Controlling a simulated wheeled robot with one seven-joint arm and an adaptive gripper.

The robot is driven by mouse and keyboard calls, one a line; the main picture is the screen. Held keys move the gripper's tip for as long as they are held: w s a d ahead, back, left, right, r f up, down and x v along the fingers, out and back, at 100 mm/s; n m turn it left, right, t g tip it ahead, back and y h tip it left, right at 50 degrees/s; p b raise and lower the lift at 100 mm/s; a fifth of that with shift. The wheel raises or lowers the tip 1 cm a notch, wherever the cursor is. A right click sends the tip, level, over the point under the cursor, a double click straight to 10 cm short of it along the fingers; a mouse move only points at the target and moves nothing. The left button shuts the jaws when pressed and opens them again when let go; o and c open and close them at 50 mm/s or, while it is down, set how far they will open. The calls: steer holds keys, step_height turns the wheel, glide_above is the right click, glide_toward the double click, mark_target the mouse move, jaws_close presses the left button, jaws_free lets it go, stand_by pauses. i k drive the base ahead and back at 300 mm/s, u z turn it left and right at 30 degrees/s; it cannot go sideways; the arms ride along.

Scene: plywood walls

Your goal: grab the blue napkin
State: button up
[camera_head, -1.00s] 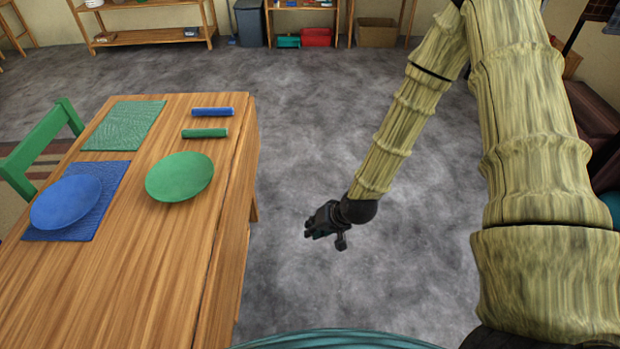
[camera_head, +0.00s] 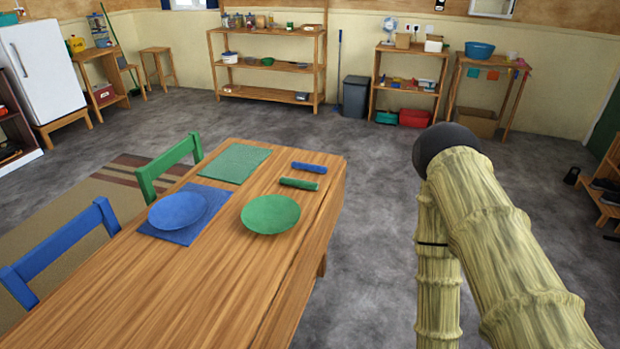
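A rolled blue napkin (camera_head: 309,168) lies on the wooden table (camera_head: 130,291) near its far right corner. A rolled green napkin (camera_head: 299,184) lies just in front of it, apart from it. My arm (camera_head: 490,240) stands to the right of the table, over the floor. My gripper is outside the picture, so its state does not show. Nothing covers the blue napkin.
A blue plate (camera_head: 178,210) sits on a blue placemat (camera_head: 180,236). A green plate (camera_head: 270,214) lies nearer than the napkins, and a green placemat (camera_head: 234,163) lies to their left. Green (camera_head: 168,163) and blue (camera_head: 60,251) chairs line the left side. Floor right of the table is clear.

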mark_target(296, 164)
steer(key=k, duration=0.15)
steer(key=z, duration=1.4)
steer(key=i, duration=2.55)
steer(key=u, duration=2.6)
